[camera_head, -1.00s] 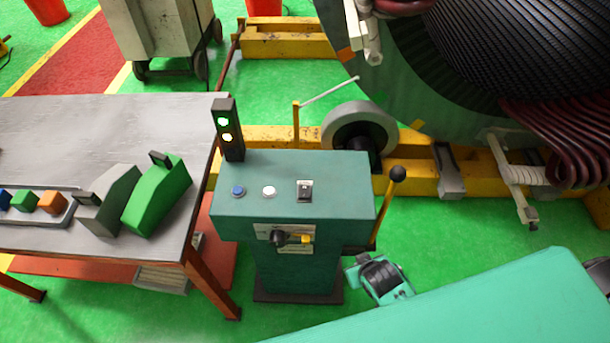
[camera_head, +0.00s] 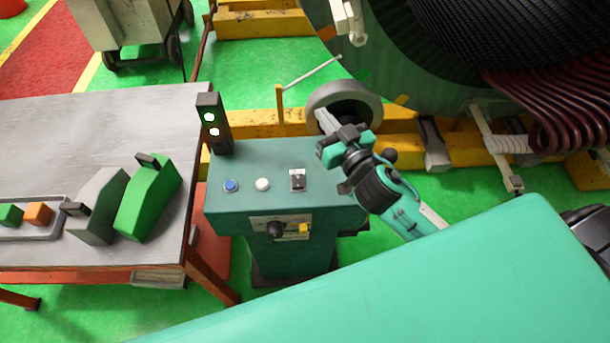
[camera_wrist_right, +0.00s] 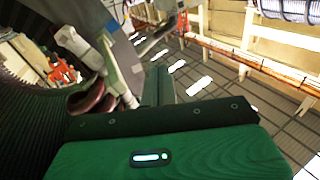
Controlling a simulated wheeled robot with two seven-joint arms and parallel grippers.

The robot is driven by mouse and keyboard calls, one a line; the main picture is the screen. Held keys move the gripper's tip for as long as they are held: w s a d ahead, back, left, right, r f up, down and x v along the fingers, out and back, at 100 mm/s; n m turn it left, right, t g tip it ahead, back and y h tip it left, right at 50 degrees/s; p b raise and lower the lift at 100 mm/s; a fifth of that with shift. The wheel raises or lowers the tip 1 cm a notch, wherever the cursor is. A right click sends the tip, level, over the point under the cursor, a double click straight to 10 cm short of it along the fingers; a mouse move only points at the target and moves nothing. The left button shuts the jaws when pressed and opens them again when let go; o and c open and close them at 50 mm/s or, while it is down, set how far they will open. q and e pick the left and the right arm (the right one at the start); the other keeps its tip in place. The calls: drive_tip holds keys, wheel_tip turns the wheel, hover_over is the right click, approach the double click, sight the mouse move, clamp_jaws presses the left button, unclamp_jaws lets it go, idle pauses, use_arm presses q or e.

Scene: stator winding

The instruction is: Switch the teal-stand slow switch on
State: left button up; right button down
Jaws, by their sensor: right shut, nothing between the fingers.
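The teal stand (camera_head: 338,202) stands at the centre of the head view. Its top carries a blue button (camera_head: 231,186), a white button (camera_head: 262,184) and a small dark switch on a pale plate (camera_head: 298,181). A black knob (camera_head: 275,229) and a yellow piece (camera_head: 304,230) sit on its front plate. I cannot read the labels or tell which control is the slow switch. My right gripper (camera_head: 326,122) is shut and empty, raised near the stand's back right corner, right of the switch. It appears apart from the controls. My left gripper is out of view.
A two-light signal post (camera_head: 211,125) rises at the stand's back left corner, both lights lit. A grey table (camera_head: 90,125) with green and grey blocks is at left. A black ball-topped lever (camera_head: 389,156) is partly hidden by my right arm. The large stator fills the upper right.

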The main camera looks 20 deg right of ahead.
drive_tip(key=a+r+n+g+y, duration=0.3)
drive_tip(key=a+n+g+y, duration=0.55)
drive_tip(key=n+y, duration=0.45)
drive_tip(key=s+d+f+g+h, duration=0.2)
drive_tip(key=d+f+g+h, duration=0.5)
drive_tip(key=d+f+g, duration=0.1)
drive_tip(key=d+f, duration=0.1)
drive_tip(key=d, duration=0.1)
drive_tip(key=shift+d+f+g, duration=0.3)
drive_tip(key=shift+f+g, duration=0.05)
drive_tip(key=shift+f, duration=0.05)
